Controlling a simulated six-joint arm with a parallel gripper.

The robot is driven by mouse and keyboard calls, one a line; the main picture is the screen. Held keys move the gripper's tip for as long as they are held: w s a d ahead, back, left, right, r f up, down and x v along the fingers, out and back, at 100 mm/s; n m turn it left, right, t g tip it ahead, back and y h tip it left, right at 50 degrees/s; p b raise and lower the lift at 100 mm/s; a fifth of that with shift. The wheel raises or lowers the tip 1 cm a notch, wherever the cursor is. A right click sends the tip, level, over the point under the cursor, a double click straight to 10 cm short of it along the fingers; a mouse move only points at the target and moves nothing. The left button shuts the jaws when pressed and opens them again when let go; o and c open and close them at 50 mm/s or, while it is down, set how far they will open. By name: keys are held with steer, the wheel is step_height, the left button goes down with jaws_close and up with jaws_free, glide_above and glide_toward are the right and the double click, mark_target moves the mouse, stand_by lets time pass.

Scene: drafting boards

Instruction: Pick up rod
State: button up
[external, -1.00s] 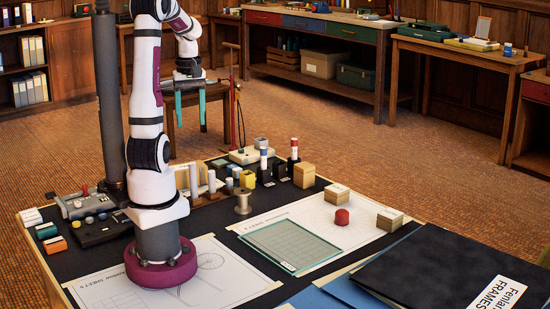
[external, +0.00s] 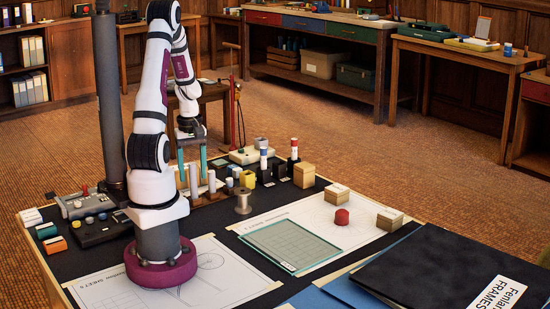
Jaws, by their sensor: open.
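My gripper (external: 192,178) points straight down with its two teal fingers apart. It is over the back of the drafting table, at a group of upright pale grey rods (external: 193,181), (external: 212,182) on a brown stand (external: 208,198). The fingers overlap the rods in this view. One rod shows between the fingers, but I cannot tell from this angle whether they are around it, above it or behind it. Parts of the fingers and the group are hidden behind each other. Nothing is seen held.
Close by stand a metal spool (external: 243,201), a red-topped cylinder (external: 294,148), a blue-topped cylinder (external: 263,160) and a wooden block (external: 304,175). A control box (external: 84,205) lies at left.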

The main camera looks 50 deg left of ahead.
jaws_close()
stand_by(0.3)
